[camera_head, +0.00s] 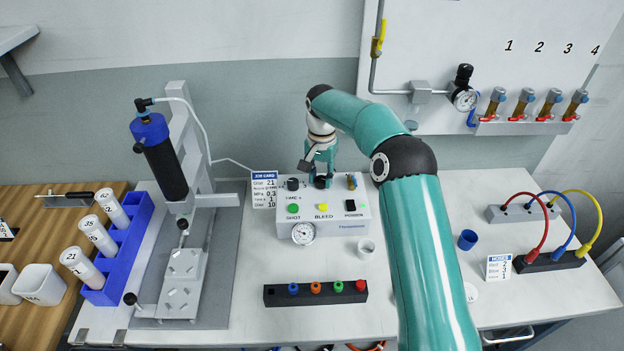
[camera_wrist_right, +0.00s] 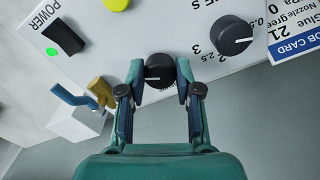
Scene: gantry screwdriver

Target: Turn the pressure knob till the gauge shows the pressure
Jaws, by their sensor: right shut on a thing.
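A white dispenser box (camera_head: 345,222) stands mid-table with GLUE-style buttons labelled SHOT, BLEED and POWER. My right gripper (camera_head: 321,172) reaches down to its back top edge. In the right wrist view, the right gripper (camera_wrist_right: 160,80) is shut on a black knob (camera_wrist_right: 159,68), one finger on each side; I take it as the pressure knob. The TIME knob (camera_head: 292,184) sits left of it, also in the right wrist view (camera_wrist_right: 231,35). The round gauge (camera_head: 303,233) is on the box's front; its reading is too small to tell. My left gripper is out of view.
A job card (camera_head: 264,189) behind the box lists MPa, apparently 0.3. A glue stand (camera_head: 180,230) is left, a nozzle rack (camera_head: 315,293) in front. A wall regulator gauge (camera_head: 464,100) hangs behind.

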